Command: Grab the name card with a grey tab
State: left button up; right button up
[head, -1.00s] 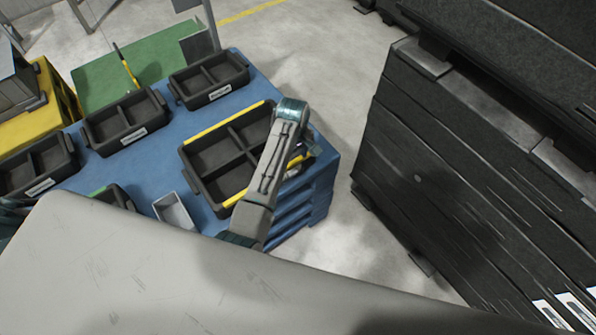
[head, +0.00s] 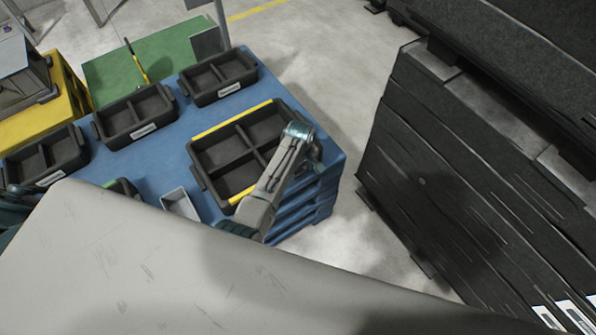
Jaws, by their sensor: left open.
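No name card with a grey tab can be made out in the head view. My left gripper (head: 16,192) shows small and dark at the left edge, beside the near-left black tray. It is open, and I see nothing in it. My right arm (head: 272,185) reaches over the right side of a large divided black tray (head: 192,150) with yellow edges. The right arm's bent joint is near the tray's right corner, and its gripper cannot be made out.
A blue table (head: 165,165) carries divided black trays (head: 137,116) with white labels and a small grey bin (head: 181,204). A green mat (head: 165,62) lies behind. A yellow stand (head: 55,112) is left; a tall black stack (head: 460,170) is right, with clear floor between.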

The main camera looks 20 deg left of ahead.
pick_arm(q)
jog(key=c, duration=1.1)
jog(key=shift+o, duration=0.2)
jog(key=shift+r, duration=0.15)
